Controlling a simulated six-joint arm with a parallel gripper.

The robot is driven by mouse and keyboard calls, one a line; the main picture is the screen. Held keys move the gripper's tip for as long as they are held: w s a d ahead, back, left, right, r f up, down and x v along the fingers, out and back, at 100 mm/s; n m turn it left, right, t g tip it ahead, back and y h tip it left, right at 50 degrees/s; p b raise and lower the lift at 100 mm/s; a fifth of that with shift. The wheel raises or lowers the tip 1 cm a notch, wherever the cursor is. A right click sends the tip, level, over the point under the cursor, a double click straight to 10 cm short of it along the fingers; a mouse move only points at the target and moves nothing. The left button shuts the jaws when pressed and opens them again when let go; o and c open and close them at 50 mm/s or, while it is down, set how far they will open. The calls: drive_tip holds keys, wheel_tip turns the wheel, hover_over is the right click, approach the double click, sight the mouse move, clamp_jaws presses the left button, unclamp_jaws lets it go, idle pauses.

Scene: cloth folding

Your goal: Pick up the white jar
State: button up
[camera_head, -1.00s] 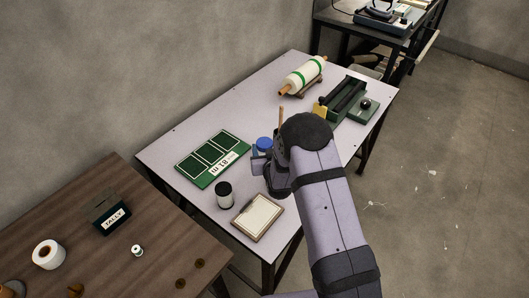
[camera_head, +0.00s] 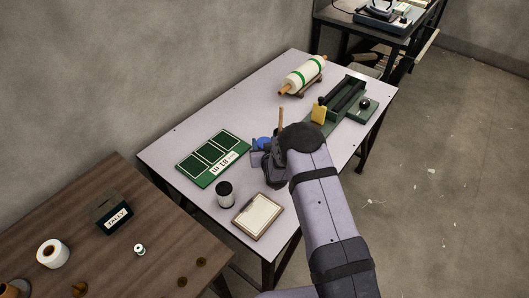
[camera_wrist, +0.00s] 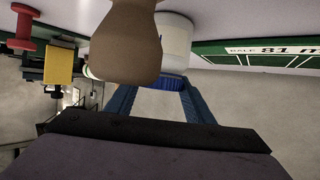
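The white jar (camera_wrist: 174,38) with a blue lid (camera_wrist: 172,83) shows upside down in the wrist view, partly hidden behind a brown wooden handle (camera_wrist: 126,45). In the head view only its blue lid (camera_head: 264,142) shows, partly covered by my gripper (camera_head: 262,156). In the wrist view my gripper (camera_wrist: 160,90) is open, with its two blue fingers apart and pointing at the lid. Whether the fingers touch the jar cannot be told.

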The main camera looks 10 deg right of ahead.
drive_tip(key=shift+r, duration=0.1)
clamp_jaws()
drive_tip(key=shift+r, duration=0.1)
drive_tip(key=shift+r+b, duration=1.05)
drive_tip(key=shift+r, duration=3.85)
